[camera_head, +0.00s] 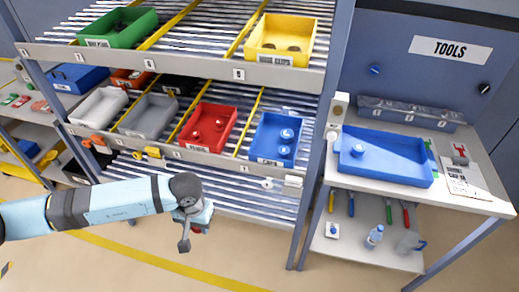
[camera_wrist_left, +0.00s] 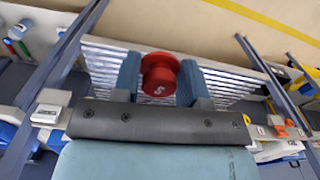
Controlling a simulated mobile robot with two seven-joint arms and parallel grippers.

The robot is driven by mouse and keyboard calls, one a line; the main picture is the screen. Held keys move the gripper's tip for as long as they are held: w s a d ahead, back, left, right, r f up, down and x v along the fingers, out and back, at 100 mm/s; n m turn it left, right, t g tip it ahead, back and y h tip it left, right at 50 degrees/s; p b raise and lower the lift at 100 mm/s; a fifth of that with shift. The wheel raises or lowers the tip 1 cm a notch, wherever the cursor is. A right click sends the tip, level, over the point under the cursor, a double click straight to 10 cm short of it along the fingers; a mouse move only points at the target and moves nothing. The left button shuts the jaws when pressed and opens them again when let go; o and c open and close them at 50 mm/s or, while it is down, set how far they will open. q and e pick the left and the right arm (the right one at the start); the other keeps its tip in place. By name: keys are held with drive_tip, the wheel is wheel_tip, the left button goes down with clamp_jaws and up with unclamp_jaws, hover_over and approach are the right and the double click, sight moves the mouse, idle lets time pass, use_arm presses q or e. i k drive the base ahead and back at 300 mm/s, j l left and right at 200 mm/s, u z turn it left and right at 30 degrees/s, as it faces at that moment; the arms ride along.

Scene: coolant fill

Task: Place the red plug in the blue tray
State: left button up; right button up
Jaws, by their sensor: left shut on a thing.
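The red plug (camera_wrist_left: 159,70) is held between the two blue fingers of my left gripper (camera_wrist_left: 158,80) in the left wrist view. In the head view my left gripper (camera_head: 192,222) hangs in front of the lower shelf, with only a bit of red showing below it. A large shallow blue tray (camera_head: 405,177) lies on the workbench at the right, apart from the gripper, with a blue round part inside. A blue bin (camera_head: 262,153) with several round parts sits on the middle shelf, right of a red bin (camera_head: 197,141). My right gripper is out of view.
A blue rack post (camera_head: 318,150) stands between the shelves and the workbench (camera_head: 477,202). A grey bin (camera_head: 150,117) and a white bin (camera_head: 100,107) sit left of the red one. Green (camera_head: 118,28) and yellow (camera_head: 281,40) bins stand above. Bare floor lies in front.

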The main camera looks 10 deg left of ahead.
sight(400, 161)
drive_tip(key=l, duration=0.55)
drive_tip(key=i+l+z, duration=0.1)
drive_tip(key=l, duration=0.4)
drive_tip(key=i+l, duration=0.1)
drive_tip(key=l, duration=0.4)
drive_tip(key=i+l+z, duration=0.1)
drive_tip(key=l, duration=0.45)
drive_tip(key=i+l, duration=0.1)
drive_tip(key=l, duration=0.4)
